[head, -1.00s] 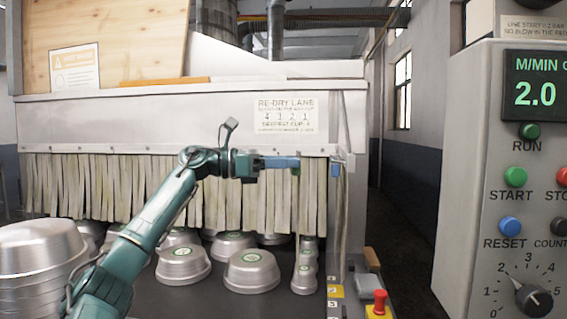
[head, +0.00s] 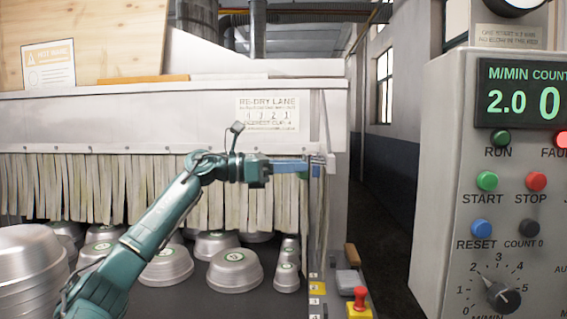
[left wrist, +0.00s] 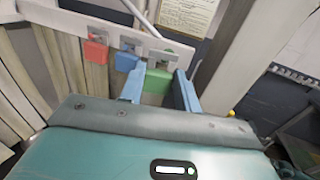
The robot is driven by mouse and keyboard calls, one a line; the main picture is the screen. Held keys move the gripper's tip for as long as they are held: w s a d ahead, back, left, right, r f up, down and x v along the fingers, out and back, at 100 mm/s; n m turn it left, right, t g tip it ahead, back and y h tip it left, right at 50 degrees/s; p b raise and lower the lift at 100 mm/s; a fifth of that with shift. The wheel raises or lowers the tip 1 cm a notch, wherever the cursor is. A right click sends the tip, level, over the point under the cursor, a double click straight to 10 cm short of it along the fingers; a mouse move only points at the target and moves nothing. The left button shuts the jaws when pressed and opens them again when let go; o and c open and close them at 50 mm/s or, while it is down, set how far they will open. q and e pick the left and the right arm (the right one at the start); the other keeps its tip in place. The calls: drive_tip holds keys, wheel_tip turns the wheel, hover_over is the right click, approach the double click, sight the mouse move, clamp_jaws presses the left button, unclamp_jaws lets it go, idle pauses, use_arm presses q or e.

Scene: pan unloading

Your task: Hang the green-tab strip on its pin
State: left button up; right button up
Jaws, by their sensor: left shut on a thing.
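My left gripper (head: 312,168) is at the pale rail at the lane's right end, shut on the green-tab strip. In the left wrist view, the green tab (left wrist: 157,82) sits between the two blue fingers of the gripper (left wrist: 160,76). It is at the right end of the pale rail (left wrist: 72,20), close under the last metal holder (left wrist: 163,57). I cannot tell whether it is on the pin. The green tab (head: 316,171) shows small at the fingertips in the head view. A red tab (left wrist: 95,51) and a blue tab (left wrist: 127,61) hang to its left. My right gripper is out of view.
The strip curtain (head: 100,190) hangs across the lane opening left of the rail. Metal pans (head: 235,268) stand below on the dark belt. The control panel (head: 430,200) stands at the right, with a gap between it and the lane.

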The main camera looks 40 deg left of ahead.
use_arm(q)
drive_tip(key=shift+w+d+p, duration=0.45)
drive_tip(key=shift+w+d, duration=0.25)
drive_tip(key=shift+d, duration=0.15)
drive_tip(key=shift+w+d+f, duration=0.15)
drive_tip(key=shift+w+d, duration=0.2)
drive_tip(key=shift+d, duration=0.05)
drive_tip(key=o, duration=1.1)
drive_tip(key=shift+f, duration=0.1)
